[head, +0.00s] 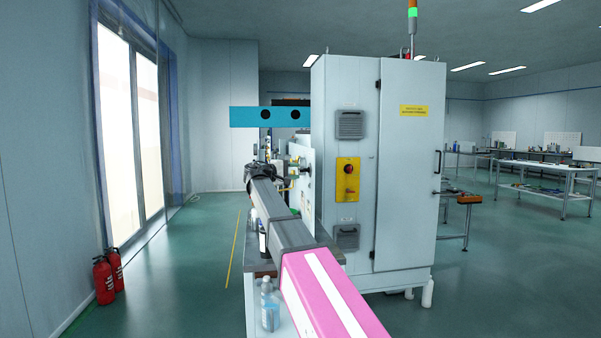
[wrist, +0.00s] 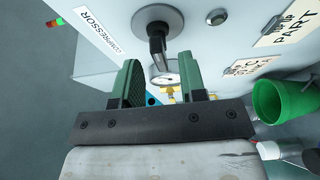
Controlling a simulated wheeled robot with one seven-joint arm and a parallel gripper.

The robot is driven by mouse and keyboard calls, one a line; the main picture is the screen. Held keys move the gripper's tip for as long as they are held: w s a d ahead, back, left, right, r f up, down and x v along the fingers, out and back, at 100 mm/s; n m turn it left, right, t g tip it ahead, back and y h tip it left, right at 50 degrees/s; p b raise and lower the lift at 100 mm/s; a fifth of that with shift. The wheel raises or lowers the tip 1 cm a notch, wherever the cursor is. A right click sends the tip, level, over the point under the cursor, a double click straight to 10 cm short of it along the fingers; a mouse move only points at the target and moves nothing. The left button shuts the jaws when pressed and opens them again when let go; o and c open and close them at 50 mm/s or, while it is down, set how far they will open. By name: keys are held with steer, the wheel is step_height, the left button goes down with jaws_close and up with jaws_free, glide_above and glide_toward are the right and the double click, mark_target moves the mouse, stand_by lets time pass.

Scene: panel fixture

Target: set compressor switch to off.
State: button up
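The compressor switch (wrist: 156,38) is a dark lever on a round grey base, mounted on a pale panel (wrist: 200,45) in the wrist view. A white label reading COMPRESSOR (wrist: 97,33) is to its left. My gripper (wrist: 158,64) has two green fingers, apart, with the lever's lower end at or just beyond the gap between their tips. I cannot tell whether either finger touches the lever. In the head view my gripper (head: 257,168) is at the panel's left side, small and dark, and the switch cannot be made out.
A round gauge (wrist: 164,74) and brass fitting show between the fingers. A green cup (wrist: 282,101) and bottles are at the right. In the head view, a tall grey cabinet (head: 405,170) stands right of my arm and fire extinguishers (head: 105,278) at left.

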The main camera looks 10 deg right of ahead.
mark_target(299, 170)
steer(key=shift+x, duration=1.6)
jaws_close()
